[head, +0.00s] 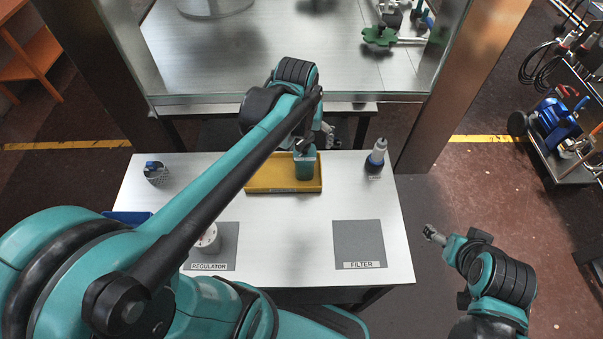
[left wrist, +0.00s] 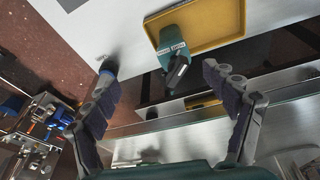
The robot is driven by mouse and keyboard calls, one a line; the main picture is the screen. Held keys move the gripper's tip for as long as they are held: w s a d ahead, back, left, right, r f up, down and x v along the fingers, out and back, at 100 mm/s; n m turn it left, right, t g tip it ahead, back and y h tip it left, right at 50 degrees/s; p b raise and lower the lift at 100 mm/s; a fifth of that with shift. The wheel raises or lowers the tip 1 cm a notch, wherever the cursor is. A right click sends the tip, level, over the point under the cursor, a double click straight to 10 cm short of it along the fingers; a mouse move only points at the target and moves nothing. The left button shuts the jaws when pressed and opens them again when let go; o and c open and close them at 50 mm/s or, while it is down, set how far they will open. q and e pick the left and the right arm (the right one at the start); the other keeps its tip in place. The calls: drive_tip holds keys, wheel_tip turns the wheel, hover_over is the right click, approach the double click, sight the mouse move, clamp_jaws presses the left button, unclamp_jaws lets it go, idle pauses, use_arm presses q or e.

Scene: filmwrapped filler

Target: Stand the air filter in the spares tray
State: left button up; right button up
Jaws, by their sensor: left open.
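The filter (head: 304,168) is partly covered by my left gripper in the head view. My left gripper (head: 318,141) is above and behind it. In the left wrist view the filter (left wrist: 170,42) shows beyond the gap between the spread fingers, in the tray (left wrist: 228,25), with nothing held. My right gripper (head: 432,234) is off the table's right edge, apart from everything; its finger gap is too small to read.
The grey FILTER mat (head: 358,240) is bare. A white round item (head: 208,240) is on the REGULATOR mat (head: 227,257). A small patterned cup-like item (head: 155,172) stands left. Metal machine posts and a bench are behind.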

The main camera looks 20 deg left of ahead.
use_arm(q)
drive_tip(key=s+d+f+m+t, duration=0.1)
drive_tip(key=s+d+m+t, duration=0.2)
drive_tip(key=s, duration=0.8)
drive_tip(key=shift+d+f+t, duration=0.15)
drive_tip(key=shift+d+t, duration=0.15)
drive_tip(key=shift+t, duration=0.3)
